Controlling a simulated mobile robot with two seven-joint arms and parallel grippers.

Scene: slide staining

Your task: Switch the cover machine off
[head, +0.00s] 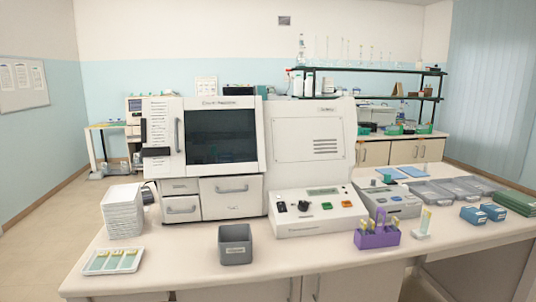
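A large white machine (213,190) with a dark glass window (221,135) stands on the bench, left of the middle. I take it to be the cover machine, but its label is too small to read surely. A vented white cabinet (308,135) adjoins its right side. In front of the cabinet is a low white control box (318,222) with a small display, a black knob (304,206), a green button (327,206) and an orange button (346,204). I cannot tell whether the machine is on or off. Neither of my grippers is in view.
A grey bin (235,245), a slide tray (113,261) and a stack of white trays (122,212) stand on the bench (190,262). To the right are a small grey device (391,201), a purple rack (377,238) and blue boxes (473,215). The front left bench is partly clear.

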